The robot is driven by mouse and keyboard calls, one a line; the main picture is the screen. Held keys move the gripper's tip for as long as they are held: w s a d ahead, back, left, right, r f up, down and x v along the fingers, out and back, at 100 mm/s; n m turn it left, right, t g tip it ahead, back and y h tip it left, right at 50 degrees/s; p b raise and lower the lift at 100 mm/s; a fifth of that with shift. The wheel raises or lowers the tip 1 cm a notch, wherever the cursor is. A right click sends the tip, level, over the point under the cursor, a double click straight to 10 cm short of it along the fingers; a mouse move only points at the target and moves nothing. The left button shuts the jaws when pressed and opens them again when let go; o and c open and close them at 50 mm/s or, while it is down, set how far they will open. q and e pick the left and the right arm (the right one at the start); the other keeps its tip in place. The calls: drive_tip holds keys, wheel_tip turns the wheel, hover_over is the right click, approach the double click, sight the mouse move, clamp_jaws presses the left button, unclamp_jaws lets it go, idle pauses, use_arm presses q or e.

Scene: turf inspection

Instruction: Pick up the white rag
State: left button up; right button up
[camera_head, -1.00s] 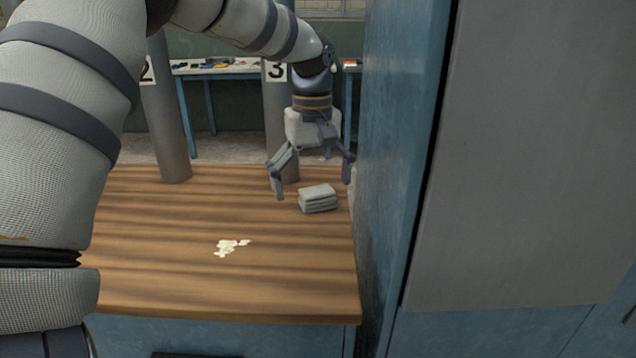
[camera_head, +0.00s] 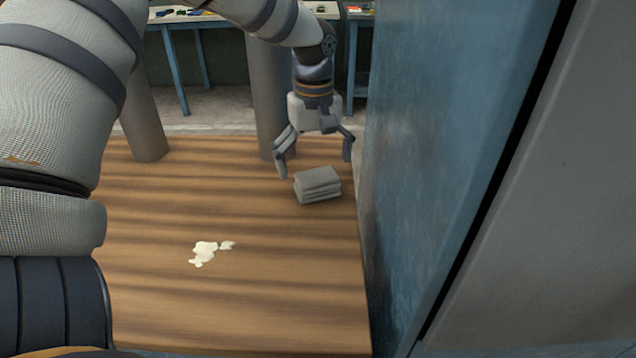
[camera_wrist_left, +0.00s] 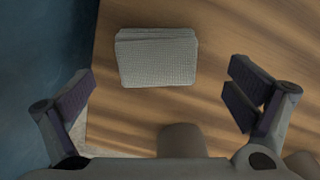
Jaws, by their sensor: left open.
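The white rag (camera_head: 318,184) is a folded, greyish-white stack lying on the wooden table near its far right corner. In the left wrist view the rag (camera_wrist_left: 156,58) lies flat on the wood, ahead of the fingers and between their lines. My left gripper (camera_head: 315,160) is open and empty, with its fingers pointing down just behind and above the rag. It also shows in the left wrist view (camera_wrist_left: 160,105), fingers wide apart and not touching the rag. My right gripper is out of view.
The wooden table (camera_head: 300,290) carries a pale spill (camera_head: 208,252) left of centre. A tall blue cabinet wall (camera_head: 430,150) stands close along the table's right edge. The table's front half is mostly clear.

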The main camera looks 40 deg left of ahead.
sight(317, 175)
use_arm(q)
drive_tip(key=f, duration=0.3)
drive_tip(key=shift+w+d+f, duration=0.1)
drive_tip(key=shift+d+f, duration=0.1)
drive_tip(key=shift+f, duration=0.5)
drive_tip(key=shift+r, duration=0.1)
drive_tip(key=c, duration=1.2)
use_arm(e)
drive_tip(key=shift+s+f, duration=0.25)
use_arm(q)
drive_tip(key=shift+c, duration=0.2)
wheel_tip(317, 175, up, 4)
drive_tip(key=shift+w+f, duration=0.15)
drive_tip(key=shift+f, duration=0.05)
drive_tip(key=s+r, duration=0.1)
drive_tip(key=s+r+p, duration=0.1)
drive_tip(key=r, duration=0.1)
drive_tip(key=s+a+r+p, duration=0.1)
drive_tip(key=r, duration=0.1)
drive_tip(key=shift+s+r, duration=0.15)
drive_tip(key=shift+s, duration=0.15)
drive_tip(key=s+a+r, duration=0.2)
drive_tip(key=s+r, duration=0.2)
drive_tip(key=s, duration=0.6)
drive_tip(key=shift+a, duration=0.4)
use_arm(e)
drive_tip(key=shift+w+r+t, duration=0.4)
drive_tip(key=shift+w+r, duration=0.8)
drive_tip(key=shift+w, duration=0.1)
